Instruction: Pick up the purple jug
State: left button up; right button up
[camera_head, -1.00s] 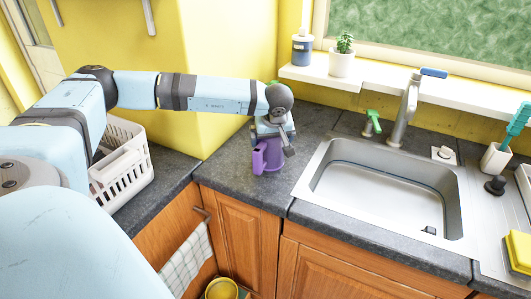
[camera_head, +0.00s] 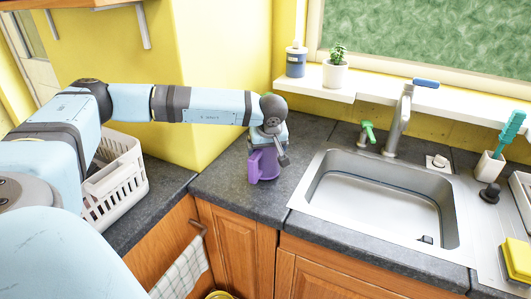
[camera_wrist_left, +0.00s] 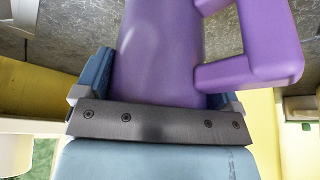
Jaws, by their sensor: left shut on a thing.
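In the left wrist view the jug (camera_wrist_left: 155,50) sits between the two blue fingers of my left gripper (camera_wrist_left: 157,85), handle to the right. The gripper hides the jug's top in the head view. My right gripper is not in view.
The steel sink (camera_head: 305,200) lies right of the jug, with a tap (camera_head: 401,120) and a green-handled fitting (camera_head: 367,133) behind. A white basket (camera_head: 128,190) stands at the left under my arm. A yellow wall (camera_head: 205,60) is behind the arm. Counter in front of the jug is clear.

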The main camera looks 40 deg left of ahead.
pick_arm(q)
notch_tip(320, 180, up, 19)
jog(key=shift+f, duration=0.15)
